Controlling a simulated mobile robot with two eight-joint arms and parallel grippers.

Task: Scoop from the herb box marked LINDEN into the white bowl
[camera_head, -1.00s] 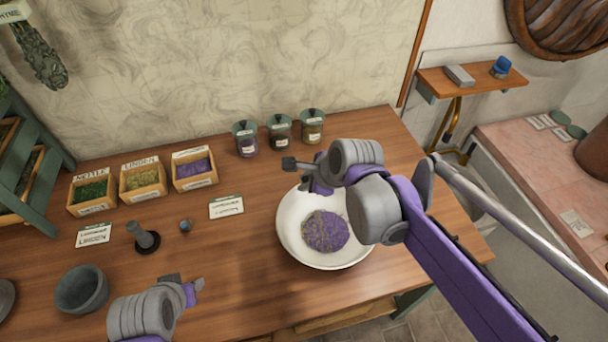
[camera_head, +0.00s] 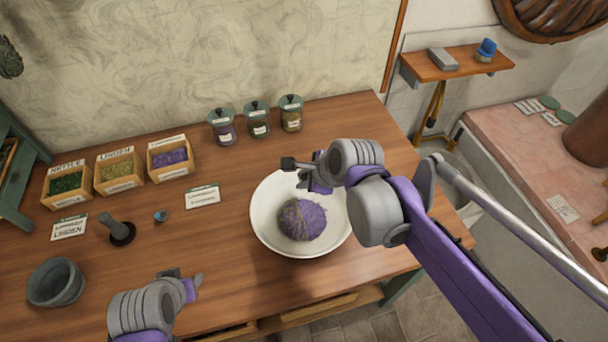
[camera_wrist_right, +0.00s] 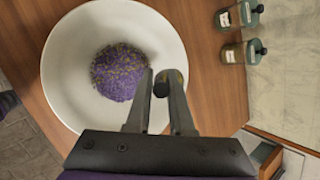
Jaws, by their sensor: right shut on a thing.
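The herb box marked LINDEN (camera_head: 119,188) holds a yellow-green herb and stands among the boxes at the left. The white bowl (camera_head: 266,235) sits near the table's front edge, with a purple heap flecked with yellow-green (camera_head: 302,220) in it. It also shows in the right wrist view (camera_wrist_right: 58,75). My right gripper (camera_head: 308,172) is over the bowl's back rim, shut on a small dark tool (camera_head: 289,163), apparently a scoop. Its fingers (camera_wrist_right: 158,95) partly hide the tool in the wrist view. My left gripper (camera_head: 184,280) is over the table's front left, its jaw gap unclear.
A NETTLE box (camera_head: 66,199) and a box of purple herb (camera_head: 171,173) flank the linden. Three lidded jars (camera_head: 257,124) stand behind the bowl. The table between cards and bowl is clear.

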